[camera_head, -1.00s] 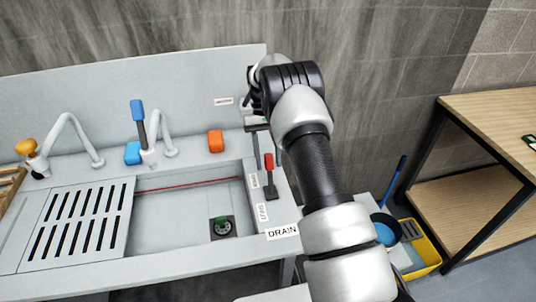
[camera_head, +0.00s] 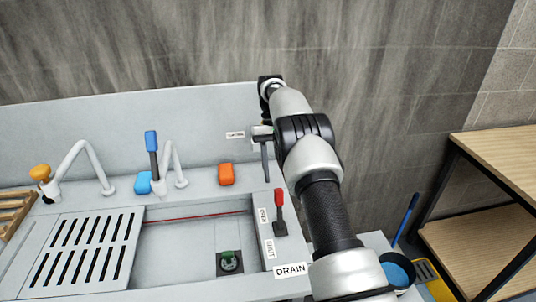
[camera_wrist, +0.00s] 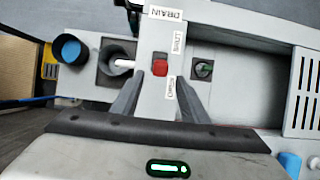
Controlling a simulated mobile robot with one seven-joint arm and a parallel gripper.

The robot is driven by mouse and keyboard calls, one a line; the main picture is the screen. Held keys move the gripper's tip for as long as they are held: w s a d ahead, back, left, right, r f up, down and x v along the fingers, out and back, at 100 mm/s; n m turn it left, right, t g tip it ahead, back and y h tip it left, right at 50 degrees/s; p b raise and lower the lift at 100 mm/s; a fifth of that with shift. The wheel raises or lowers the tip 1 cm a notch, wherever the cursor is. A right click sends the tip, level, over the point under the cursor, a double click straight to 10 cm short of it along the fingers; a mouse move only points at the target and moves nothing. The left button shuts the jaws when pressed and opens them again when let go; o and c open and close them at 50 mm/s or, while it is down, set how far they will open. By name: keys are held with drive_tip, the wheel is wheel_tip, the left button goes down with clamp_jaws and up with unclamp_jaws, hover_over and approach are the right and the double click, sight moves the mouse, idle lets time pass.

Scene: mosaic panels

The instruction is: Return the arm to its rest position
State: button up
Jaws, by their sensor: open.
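My gripper (camera_head: 263,146) is at the end of my arm, which reaches over the right end of the sink unit in the head view. In the wrist view my gripper (camera_wrist: 158,98) has its two dark fingers apart with nothing held between them. The red-handled drain lever (camera_head: 279,200) stands on the counter below and nearer than the gripper, apart from it. The lever's red top (camera_wrist: 160,66) shows just beyond the fingertips in the wrist view. Labels DRAIN (camera_head: 291,270), SHUT and OPEN lie beside it.
The sink basin (camera_head: 180,250) with a green drain (camera_head: 230,262) is left of the lever. Two taps, a blue block and an orange block (camera_head: 226,174) stand behind it. A wooden shelf (camera_head: 500,145), a blue-topped container (camera_head: 398,268) and a yellow bin (camera_head: 438,288) are at right.

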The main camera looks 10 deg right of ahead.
drive_tip(key=shift+r, duration=0.1)
drive_tip(key=s+r+t, duration=0.3)
drive_tip(key=s+r, duration=0.2)
drive_tip(key=r, duration=0.6)
drive_tip(key=s+r+t, duration=0.2)
drive_tip(key=s+r, duration=0.4)
drive_tip(key=r, duration=0.4)
drive_tip(key=s+a+f+t, duration=0.1)
drive_tip(key=s+t, duration=0.4)
drive_tip(key=s, duration=1.8)
drive_tip(key=shift+a+t, duration=0.15)
drive_tip(key=shift+t, duration=0.25)
